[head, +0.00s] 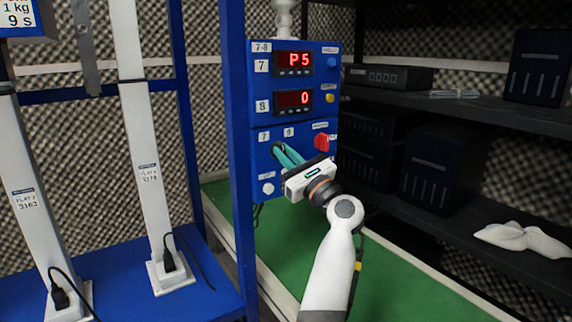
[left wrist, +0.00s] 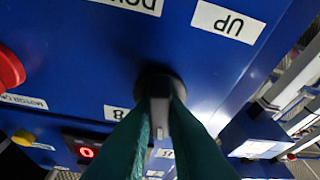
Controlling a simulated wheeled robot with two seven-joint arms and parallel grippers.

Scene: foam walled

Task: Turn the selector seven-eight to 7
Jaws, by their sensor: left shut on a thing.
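The selector seven-eight (left wrist: 159,103) is a dark round knob with a grey bar handle, on the blue control box (head: 262,220). My left gripper (head: 278,150) has its teal fingers on both sides of the handle, shut on it; they hide the knob in the head view. In the left wrist view, upside down, the handle's end with a small light mark lies towards the bottom, between the fingers. The 8 label (left wrist: 115,113) is left of the handle, and the 7 label (left wrist: 165,153) is just below it, partly hidden. My right gripper is not in view.
The box has a display reading P5 (head: 294,60) beside 7, and one reading 0 (head: 294,99) beside 8. A red switch (head: 321,142) and a white button (head: 268,188) flank the gripper. A blue post (head: 237,120) stands close left; dark shelves (head: 470,100) are right.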

